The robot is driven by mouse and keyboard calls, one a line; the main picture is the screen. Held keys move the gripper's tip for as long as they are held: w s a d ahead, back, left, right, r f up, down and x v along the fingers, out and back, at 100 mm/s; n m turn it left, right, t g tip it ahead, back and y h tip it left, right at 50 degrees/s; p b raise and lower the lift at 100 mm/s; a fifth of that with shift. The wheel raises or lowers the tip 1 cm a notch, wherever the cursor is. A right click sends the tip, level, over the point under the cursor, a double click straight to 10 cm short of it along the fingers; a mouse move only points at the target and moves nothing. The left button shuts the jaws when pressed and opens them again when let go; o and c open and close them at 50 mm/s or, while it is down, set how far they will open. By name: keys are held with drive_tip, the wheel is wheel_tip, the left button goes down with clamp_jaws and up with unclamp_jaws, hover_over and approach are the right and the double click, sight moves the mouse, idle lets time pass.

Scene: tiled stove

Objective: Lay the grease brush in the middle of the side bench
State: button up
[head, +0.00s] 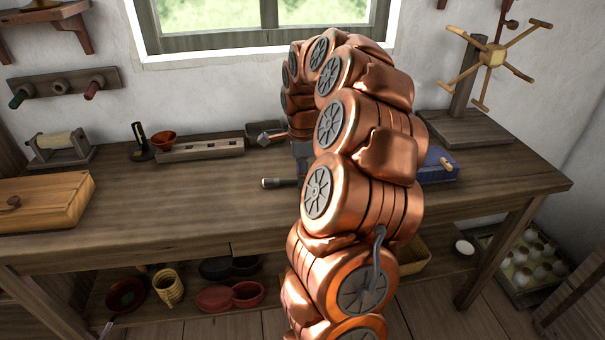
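My arm blocks the middle of the head view. A dark grey part of my gripper (299,160) shows at the arm's left edge, over the wooden bench (200,205). Its fingertips are hidden, so I cannot tell whether it is open or shut. A short dark rod with a pale end (281,183) sticks out to the left just below it. This may be the grease brush, but its other end is hidden behind my arm. I cannot tell whether it is held or lies on the bench. No separate side bench can be made out.
A hammer (271,137), slotted wooden block (200,148), reddish bowl (164,140) and black stand (141,143) line the back. A wooden box (45,203) is left, a blue box (437,166) right, near a wooden winder (467,125). The left-centre bench top is clear.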

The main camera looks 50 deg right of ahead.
drive_tip(key=shift+p, duration=0.35)
wheel_tip(320, 180, up, 6)
drive_tip(key=shift+r, duration=0.15)
drive_tip(key=shift+s+r, duration=0.1)
drive_tip(key=shift+r, duration=0.5)
drive_tip(key=shift+a, duration=0.35)
drive_tip(key=s+a+n+g, duration=0.1)
drive_tip(key=s+a+n, duration=0.2)
drive_tip(key=a+n, duration=0.55)
drive_tip(key=s+a+n, duration=0.2)
drive_tip(key=a+n, duration=0.3)
drive_tip(key=a, duration=0.7)
drive_tip(key=s+a+f+n+g, duration=0.1)
drive_tip(key=s+a+f+n, duration=0.2)
drive_tip(key=s, duration=0.6)
drive_tip(key=s+a+f+n, duration=0.4)
drive_tip(key=s+a+n, duration=0.4)
drive_tip(key=s+n, duration=0.2)
drive_tip(key=shift+s+a+g, duration=0.15)
drive_tip(key=shift+a+g, duration=0.1)
drive_tip(key=shift+g, duration=0.15)
